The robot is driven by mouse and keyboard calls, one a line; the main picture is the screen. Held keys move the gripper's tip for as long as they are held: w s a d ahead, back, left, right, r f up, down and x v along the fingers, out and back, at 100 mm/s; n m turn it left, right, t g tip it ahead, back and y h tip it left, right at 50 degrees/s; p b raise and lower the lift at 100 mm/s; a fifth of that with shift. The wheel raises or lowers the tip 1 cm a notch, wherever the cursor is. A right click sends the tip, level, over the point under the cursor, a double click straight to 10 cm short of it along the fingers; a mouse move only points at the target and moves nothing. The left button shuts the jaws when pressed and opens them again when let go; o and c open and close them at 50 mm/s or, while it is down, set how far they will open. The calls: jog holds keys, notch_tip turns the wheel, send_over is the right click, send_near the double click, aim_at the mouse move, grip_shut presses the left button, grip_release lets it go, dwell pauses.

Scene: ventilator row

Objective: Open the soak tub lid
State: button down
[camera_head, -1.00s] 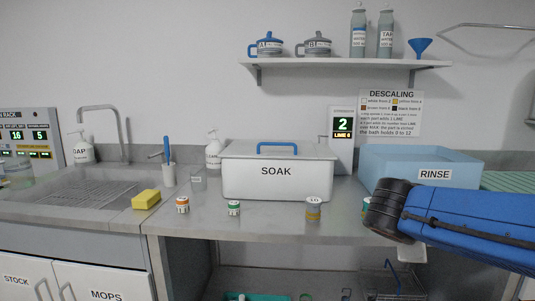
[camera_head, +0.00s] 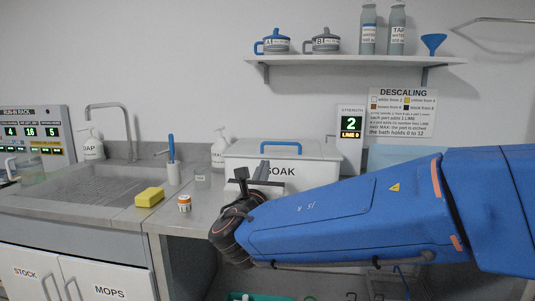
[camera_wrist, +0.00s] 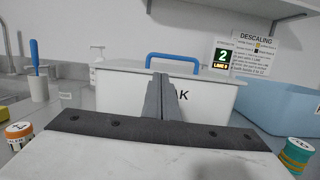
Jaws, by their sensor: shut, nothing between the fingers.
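The soak tub (camera_head: 318,172) is a white box labelled SOAK on the counter against the back wall. Its lid (camera_head: 240,149) lies flat on top, with a blue arched handle (camera_head: 281,146) standing up from it. The handle also shows in the wrist view (camera_wrist: 186,59). My gripper (camera_head: 264,168) is in front of the tub's front face, below the handle and apart from it. In the wrist view its fingers (camera_wrist: 161,82) are together and empty, pointing toward the tub. My arm hides the tub's lower front and right part.
A yellow sponge (camera_head: 149,196) and a small orange-capped jar (camera_head: 184,203) stand left on the counter. A blue rinse tub (camera_wrist: 284,113) is at the right. A strength display (camera_head: 350,125) stands behind the soak tub. A shelf (camera_head: 350,60) hangs above, with free room below it.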

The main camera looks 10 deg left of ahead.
send_near(266, 152)
jog(key=w+r, duration=0.1)
jog(key=w, duration=0.1)
jog(key=w+d+r, duration=0.1)
jog(key=w+r, duration=0.1)
jog(key=shift+r, duration=0.1)
dwell(0.3)
jog(key=shift+r, duration=0.1)
